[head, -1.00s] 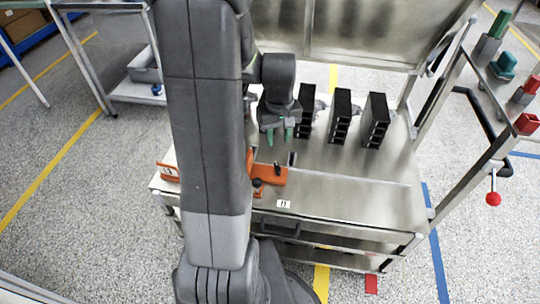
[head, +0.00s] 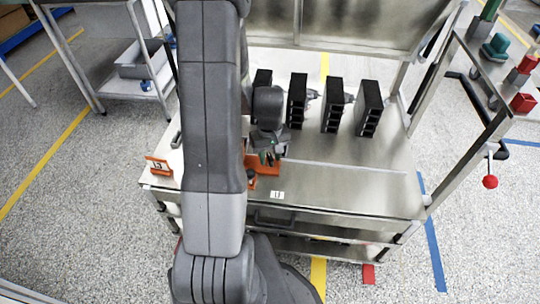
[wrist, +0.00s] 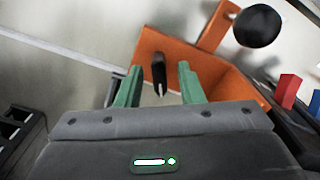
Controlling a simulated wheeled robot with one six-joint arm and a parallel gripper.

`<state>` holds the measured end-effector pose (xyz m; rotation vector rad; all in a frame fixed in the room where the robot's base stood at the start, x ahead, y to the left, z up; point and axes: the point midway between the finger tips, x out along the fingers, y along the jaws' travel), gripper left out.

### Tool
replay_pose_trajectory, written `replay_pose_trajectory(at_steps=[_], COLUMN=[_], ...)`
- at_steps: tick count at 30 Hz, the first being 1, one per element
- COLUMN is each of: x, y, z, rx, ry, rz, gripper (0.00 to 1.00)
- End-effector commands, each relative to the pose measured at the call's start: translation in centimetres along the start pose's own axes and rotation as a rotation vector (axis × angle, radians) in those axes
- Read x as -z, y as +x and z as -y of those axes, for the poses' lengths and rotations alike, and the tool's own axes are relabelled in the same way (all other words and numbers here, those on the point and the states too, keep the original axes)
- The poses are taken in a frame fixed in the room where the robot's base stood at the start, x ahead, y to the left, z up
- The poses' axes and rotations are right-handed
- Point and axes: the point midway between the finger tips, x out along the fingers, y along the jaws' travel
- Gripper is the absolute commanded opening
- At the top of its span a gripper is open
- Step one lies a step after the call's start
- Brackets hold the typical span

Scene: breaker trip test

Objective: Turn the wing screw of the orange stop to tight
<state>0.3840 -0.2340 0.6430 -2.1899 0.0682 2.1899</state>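The orange stop (head: 252,181) sits on the metal bench, partly hidden behind my arm and gripper in the head view. In the wrist view the orange stop (wrist: 215,62) fills the area beyond my fingers. A dark upright piece, seemingly the wing screw (wrist: 158,68), shows between and beyond the fingertips. My gripper (wrist: 157,84) is open, with a green finger on each side of that piece and gaps visible. My gripper (head: 268,157) is low over the stop in the head view. Contact with the screw cannot be told.
A black ball knob (wrist: 257,25) is near the stop. Several black breaker modules (head: 333,105) stand behind on the bench (head: 340,185). The bench's front right is clear.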

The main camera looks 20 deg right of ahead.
Motion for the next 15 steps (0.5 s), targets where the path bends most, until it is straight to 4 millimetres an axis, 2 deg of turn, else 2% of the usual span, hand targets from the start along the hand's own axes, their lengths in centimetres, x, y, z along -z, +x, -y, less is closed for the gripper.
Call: replay_pose_trajectory(at_steps=[2,3,8,15], x=[0.0,0.0,0.0,0.0], y=[-0.02,-0.02,-0.03,-0.03], z=[0.0,0.0,0.0,0.0], rx=[0.0,0.0,0.0,0.0], ry=[0.0,0.0,0.0,0.009], rz=[0.0,0.0,0.0,0.0], gripper=[0.35,0.31,0.0,0.0])
